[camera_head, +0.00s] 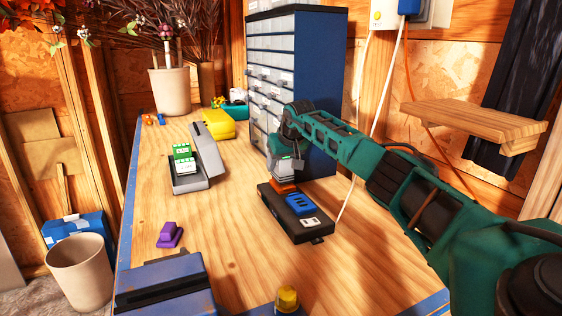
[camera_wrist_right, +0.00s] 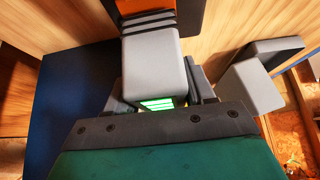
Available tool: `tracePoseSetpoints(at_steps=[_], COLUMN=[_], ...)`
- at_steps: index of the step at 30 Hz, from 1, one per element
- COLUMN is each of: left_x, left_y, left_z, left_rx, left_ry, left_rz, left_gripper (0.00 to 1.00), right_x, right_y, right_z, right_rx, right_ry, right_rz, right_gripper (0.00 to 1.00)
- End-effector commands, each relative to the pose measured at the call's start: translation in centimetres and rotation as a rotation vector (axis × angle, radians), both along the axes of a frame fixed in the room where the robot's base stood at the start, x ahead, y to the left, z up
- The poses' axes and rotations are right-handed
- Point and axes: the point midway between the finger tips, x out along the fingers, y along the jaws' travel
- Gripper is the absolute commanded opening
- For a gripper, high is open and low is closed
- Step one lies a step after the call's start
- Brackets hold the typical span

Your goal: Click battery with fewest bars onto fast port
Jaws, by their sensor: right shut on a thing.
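My right gripper (camera_head: 288,158) is shut on a grey battery (camera_head: 286,168), upright at the far end of the black charger (camera_head: 305,230). In the right wrist view the held battery (camera_wrist_right: 155,62) has a lit green bar display (camera_wrist_right: 157,103) between the fingers; the exact bar count is hard to read. Its other end is at the orange port (camera_head: 284,187), which also shows in the wrist view (camera_wrist_right: 133,6). I cannot tell whether it is fully seated. The charger also has a blue port (camera_head: 299,205) and a white port (camera_head: 310,222). My left gripper is not in view.
A drawer cabinet (camera_head: 318,90) stands close behind the right gripper. A yellow case (camera_head: 218,124), a purple object (camera_head: 170,235), a blue box (camera_head: 165,285) and a yellow-topped object (camera_head: 287,299) are on the bench. The bench middle, left of the charger, is clear.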

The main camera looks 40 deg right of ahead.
Motion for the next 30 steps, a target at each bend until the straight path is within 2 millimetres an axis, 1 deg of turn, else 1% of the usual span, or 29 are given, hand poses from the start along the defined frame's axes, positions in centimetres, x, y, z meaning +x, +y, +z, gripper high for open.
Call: tracePoseSetpoints(at_steps=[19,30], left_x=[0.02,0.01], left_y=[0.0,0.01], left_z=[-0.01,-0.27], left_rx=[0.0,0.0], left_ry=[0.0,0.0], left_rz=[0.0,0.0], left_gripper=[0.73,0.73], right_x=[0.02,0.01], right_y=[-0.06,-0.05], right_z=[0.08,-0.58], right_rx=[0.001,0.001], right_ry=[-0.002,-0.002], right_rz=[-0.001,-0.001], right_gripper=[0.17,0.17])
